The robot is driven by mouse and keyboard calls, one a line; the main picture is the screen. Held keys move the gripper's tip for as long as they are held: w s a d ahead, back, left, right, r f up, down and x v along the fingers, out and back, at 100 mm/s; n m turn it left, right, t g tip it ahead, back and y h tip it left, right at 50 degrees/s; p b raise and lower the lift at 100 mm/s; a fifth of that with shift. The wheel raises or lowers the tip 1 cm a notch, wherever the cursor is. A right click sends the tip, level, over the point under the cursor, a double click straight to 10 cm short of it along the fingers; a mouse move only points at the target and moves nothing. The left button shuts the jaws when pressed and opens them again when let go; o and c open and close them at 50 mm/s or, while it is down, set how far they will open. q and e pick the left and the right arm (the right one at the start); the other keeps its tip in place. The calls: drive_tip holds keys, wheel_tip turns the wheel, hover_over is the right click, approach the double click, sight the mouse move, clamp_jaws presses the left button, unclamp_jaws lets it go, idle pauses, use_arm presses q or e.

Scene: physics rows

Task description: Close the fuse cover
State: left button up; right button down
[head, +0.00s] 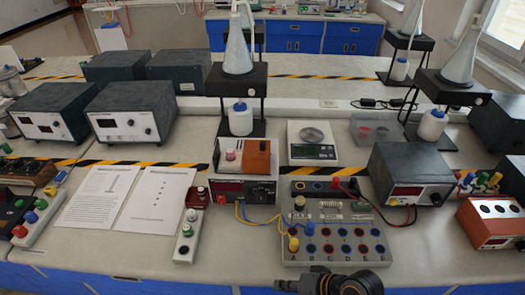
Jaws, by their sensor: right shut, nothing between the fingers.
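I cannot tell for certain which part is the fuse cover. An orange block (257,159) stands upright on top of a white-and-grey power unit (230,189) with a red display, beside a small pink-and-white cylinder (231,160). A dark red piece (196,197) sits at the far end of a narrow white strip (186,238) with coloured sockets, left of that unit. My right gripper (288,286) is at the bottom edge, dark, shut and empty, in front of the grey socket panel (335,258) and apart from both candidates. My left gripper is out of view.
Yellow and blue wires run from the power unit to the socket panel. A scale (312,153) and a dark meter box (406,176) stand behind it. Paper sheets (157,200) lie flat at left. Flasks on stands rise at the back. The bench's front edge is near my gripper.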

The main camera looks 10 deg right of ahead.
drive_tip(key=w+r+m+t+y, duration=0.2)
drive_tip(key=w+r+m+y, duration=0.1)
drive_tip(key=w+r+m, duration=0.25)
drive_tip(key=m+t+h, duration=0.1)
drive_tip(key=m+t, duration=0.7)
drive_tip(key=m, duration=1.2)
approach(265, 147)
drive_tip(key=p+x, duration=0.3)
drive_tip(key=x, duration=0.2)
drive_tip(key=shift+w+a+r, duration=0.1)
drive_tip(key=shift+w+r, duration=0.05)
drive_tip(key=shift+w, duration=0.15)
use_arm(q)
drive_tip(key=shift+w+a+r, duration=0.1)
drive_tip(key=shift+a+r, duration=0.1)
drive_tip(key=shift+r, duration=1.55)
use_arm(e)
drive_tip(key=shift+w+a, duration=0.35)
drive_tip(key=shift+w, duration=0.3)
